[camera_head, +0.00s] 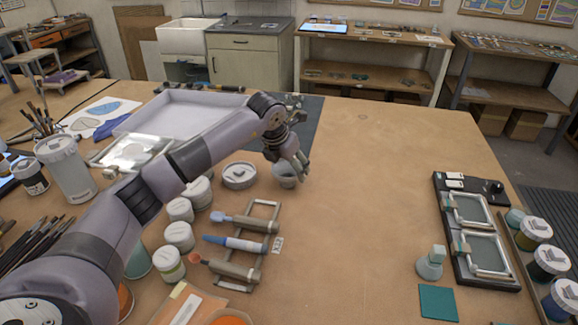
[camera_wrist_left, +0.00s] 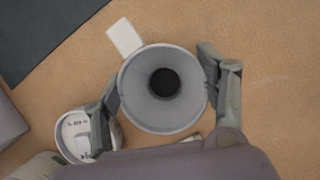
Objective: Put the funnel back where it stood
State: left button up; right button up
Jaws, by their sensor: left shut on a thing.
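The grey funnel (camera_head: 284,177) is between the fingers of my left gripper (camera_head: 293,168), in the middle of the table in the head view. In the left wrist view the funnel (camera_wrist_left: 141,101) shows its wide round mouth and dark centre hole. My left gripper's fingers (camera_wrist_left: 162,92) are shut on its two sides. The funnel is upright, mouth toward the wrist camera. Its lower end is hidden, and I cannot tell whether it touches the table. My right gripper is not in view.
A round lidded pot (camera_head: 239,176) stands just left of the funnel. A metal rack (camera_head: 262,215) with several tools lies nearer. A dark mat (camera_head: 313,110) is behind. A grey bottle (camera_head: 430,263) and teal square (camera_head: 438,302) are at front right. The table's centre right is clear.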

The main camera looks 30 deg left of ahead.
pick_arm(q)
jog(key=o, duration=1.2)
jog(key=shift+o, duration=0.2)
jog(key=shift+o, duration=1.2)
notch_tip(320, 180, up, 7)
jog(key=p, duration=0.4)
jog(key=shift+f, duration=0.1)
